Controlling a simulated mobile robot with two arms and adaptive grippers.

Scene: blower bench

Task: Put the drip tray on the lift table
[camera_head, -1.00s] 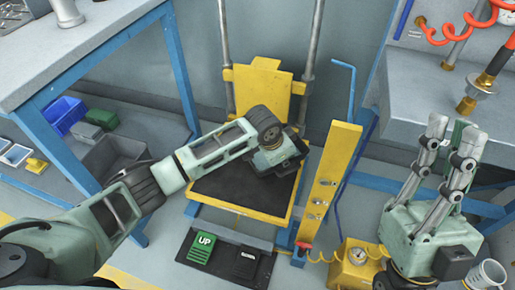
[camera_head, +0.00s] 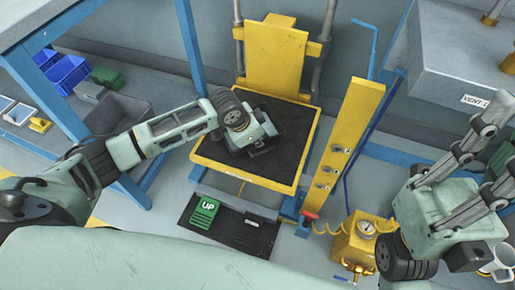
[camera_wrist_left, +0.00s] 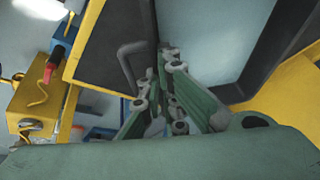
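The lift table (camera_head: 220,164) has a yellow rim, a dark top and a yellow back plate. My left gripper (camera_head: 262,150) points down over the middle of this top in the head view. The left wrist view shows its fingertips (camera_wrist_left: 163,72) close together beside a bent grey handle (camera_wrist_left: 127,62). Whether they grip anything is unclear. A dark-edged, pale surface (camera_wrist_left: 222,38) lies beyond them. I cannot tell whether this, or the dark area on the table, is the drip tray. My right gripper (camera_head: 494,158) is at the right with its fingers apart, empty.
A yellow post (camera_head: 352,130) stands close to the table's right side, with a yellow gauge box (camera_head: 356,245) below. A pedal panel (camera_head: 232,222) lies in front. A blue-legged bench (camera_head: 60,85) is at left, with bins (camera_head: 66,75) beneath. A grey block (camera_head: 450,55) juts out at right.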

